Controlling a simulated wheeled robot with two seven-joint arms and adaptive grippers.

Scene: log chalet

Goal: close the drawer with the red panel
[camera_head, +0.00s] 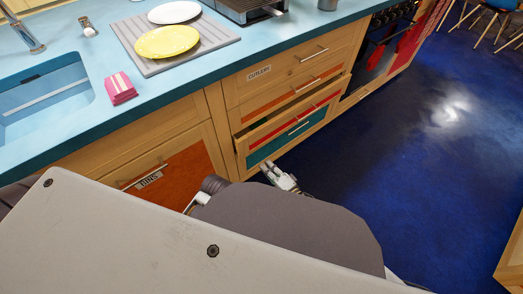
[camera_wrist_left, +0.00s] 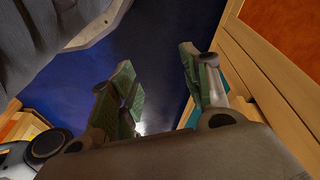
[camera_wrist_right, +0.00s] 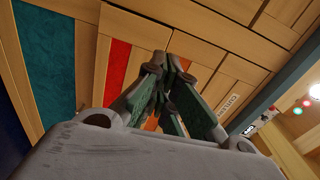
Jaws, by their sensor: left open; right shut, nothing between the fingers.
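The drawer with the red panel (camera_head: 282,130) is in the cabinet column below the counter. Its front stands out a little from the drawer above, with a dark gap along its top edge. The red panel also shows in the right wrist view (camera_wrist_right: 118,68). My right gripper (camera_head: 278,174) is low in front of this column, near the teal-panelled drawer (camera_head: 262,154). In the right wrist view my right gripper (camera_wrist_right: 168,68) is shut and empty; contact cannot be told. My left gripper (camera_wrist_left: 160,80) is open and empty beside the wooden fronts; in the head view it is not clearly visible.
The drawer labelled cutlery (camera_head: 290,68) is above. A cabinet front labelled bins (camera_head: 185,165) stands to the left. The blue floor (camera_head: 400,170) at right is clear.

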